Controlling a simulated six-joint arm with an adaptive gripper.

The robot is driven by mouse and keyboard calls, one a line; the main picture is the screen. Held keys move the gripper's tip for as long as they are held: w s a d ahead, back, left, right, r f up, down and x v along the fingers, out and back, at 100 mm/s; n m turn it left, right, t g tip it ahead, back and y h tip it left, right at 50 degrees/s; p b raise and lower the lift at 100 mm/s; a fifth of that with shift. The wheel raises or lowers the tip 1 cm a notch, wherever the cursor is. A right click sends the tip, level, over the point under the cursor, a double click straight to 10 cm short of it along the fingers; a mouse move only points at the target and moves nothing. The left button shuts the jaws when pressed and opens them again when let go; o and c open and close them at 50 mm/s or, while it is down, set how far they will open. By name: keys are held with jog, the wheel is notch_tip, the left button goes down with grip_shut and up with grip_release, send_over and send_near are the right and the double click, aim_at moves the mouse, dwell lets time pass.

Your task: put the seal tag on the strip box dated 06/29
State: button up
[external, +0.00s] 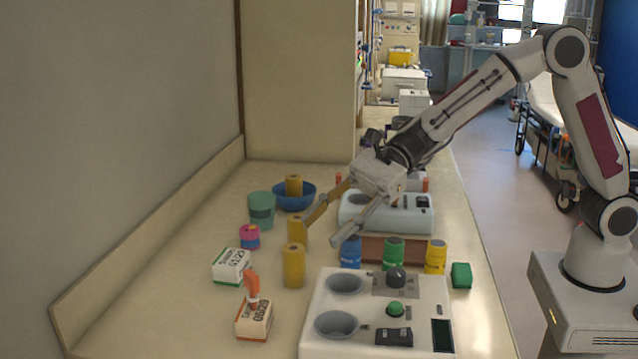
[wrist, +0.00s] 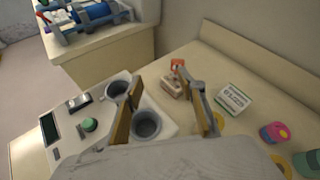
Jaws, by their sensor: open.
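The strip box (external: 254,322) with an orange-edged label that appears to read 06/29 stands at the front left of the counter. The orange seal tag (external: 252,287) stands upright at its top, its lower end appearing to touch the box. In the wrist view, the tag (wrist: 177,64) and this box (wrist: 171,87) show beyond the fingertips. A second strip box (external: 231,267), green-edged with a different date, lies just behind. My gripper (external: 322,233) is open and empty, above the counter, to the right of and behind the tag, apart from it.
Yellow cylinders (external: 293,266) stand between the boxes and my gripper. A white device (external: 376,310) with two grey cups is at front right. Blue, green and yellow containers (external: 393,253) stand behind it. A teal cup (external: 262,209) and blue bowl (external: 294,200) are further back.

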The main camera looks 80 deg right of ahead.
jog(key=s+d+r+n+g+h, duration=0.1)
jog(key=s+d+r+n+g, duration=0.15)
jog(key=s+n, duration=0.55)
jog(key=s+d+r+n+g+h, duration=0.1)
jog(key=s+d+r+n, duration=0.3)
jog(key=s, duration=0.9)
jog(key=s+d+f+n+h, duration=0.2)
jog(key=s+d+n+h, duration=0.2)
jog(key=s+d, duration=0.4)
jog(key=s+d+f+n+h, duration=0.2)
jog(key=s+d+n+h, duration=0.2)
jog(key=s+d+n, duration=0.3)
jog(key=s+d, duration=0.1)
jog(key=s, duration=0.3)
jog(key=shift+f+t, duration=0.35)
jog(key=shift+f, duration=0.05)
